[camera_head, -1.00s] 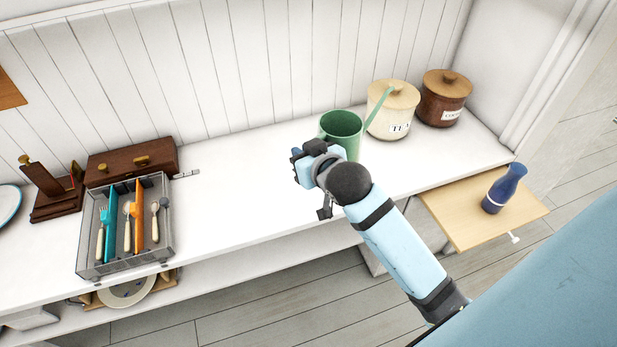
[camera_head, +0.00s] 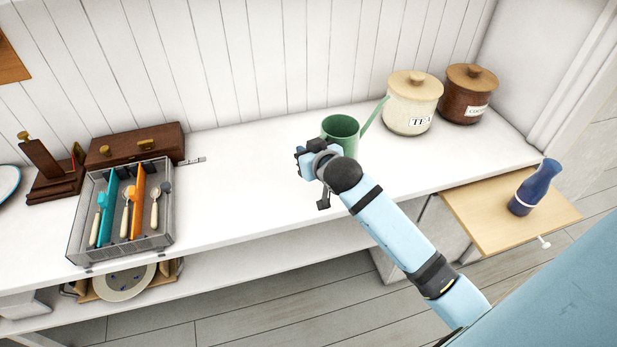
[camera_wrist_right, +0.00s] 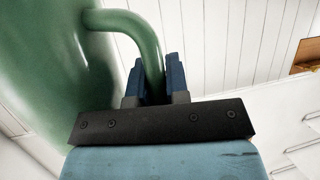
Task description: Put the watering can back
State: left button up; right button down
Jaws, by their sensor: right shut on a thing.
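The green watering can (camera_head: 341,130) is at the white counter, in front of the back wall and left of the tea jar. Its long spout points up to the right. My right gripper (camera_head: 310,158) is at the can's near left side. In the right wrist view my right gripper (camera_wrist_right: 155,85) is shut on the handle of the watering can (camera_wrist_right: 85,70), with a blue finger on each side of it. The head view does not show clearly whether the can's base touches the counter. My left gripper is not in view.
A tea jar (camera_head: 412,106) and a brown jar (camera_head: 467,96) stand at the back right. A blue bottle (camera_head: 537,188) is on a pull-out board (camera_head: 478,222). A cutlery tray (camera_head: 162,215) and wooden box (camera_head: 135,146) are left. The counter (camera_head: 240,165) between is clear.

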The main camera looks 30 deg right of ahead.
notch_tip(320, 180, down, 8)
jog(key=shift+f+b, duration=0.1)
jog(key=shift+b, duration=0.25)
jog(key=c, duration=1.1)
grip_release()
jog(key=shift+f, duration=0.15)
jog(key=shift+s+r, duration=0.1)
jog(key=shift+r, duration=0.1)
jog(key=v, duration=1.1)
jog(key=s+a+f+n+g+y, duration=0.1)
jog(key=s+a+f, duration=0.4)
jog(key=s+f, duration=0.3)
jog(key=s+a+f+n+g+y, duration=0.1)
jog(key=s+a+f+n+y, duration=0.1)
jog(key=s+a+f, duration=0.4)
jog(key=shift+s+f+g+y, duration=0.3)
jog(key=shift+s+f+g, duration=0.1)
jog(key=shift+s+f, duration=0.5)
